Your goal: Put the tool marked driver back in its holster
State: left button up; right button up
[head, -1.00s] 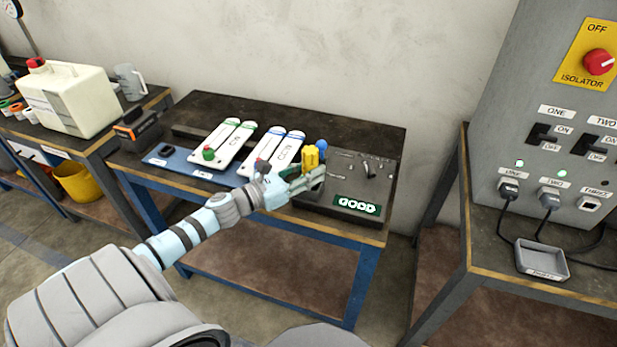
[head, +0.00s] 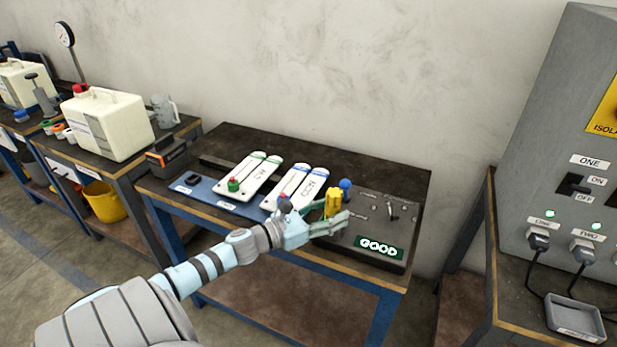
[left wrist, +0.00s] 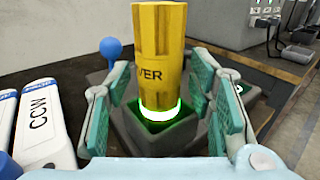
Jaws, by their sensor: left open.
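The yellow driver (left wrist: 158,55), with the letters "VER" visible, stands upright in a grey square holster (left wrist: 160,135) in the left wrist view. A green ring glows around its lower end at the holster's mouth. In the head view the driver (head: 332,203) stands at the near left of the dark tool board (head: 385,225). My left gripper (left wrist: 160,105) is open, with its teal fingers on both sides of the driver and apart from it. It also shows in the head view (head: 328,226). My right gripper is not in view.
A lit "GOOD" sign (head: 379,248) is on the board. A blue ball-topped tool (left wrist: 112,50) stands just behind the driver. White CCW (head: 300,187) and CW (head: 248,173) packs lie left. An isolator cabinet (head: 570,130) stands right.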

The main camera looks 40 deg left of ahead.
pick_arm(q)
jog(key=p+v, duration=0.6)
jog(key=v, duration=0.5)
jog(key=shift+s, duration=0.3)
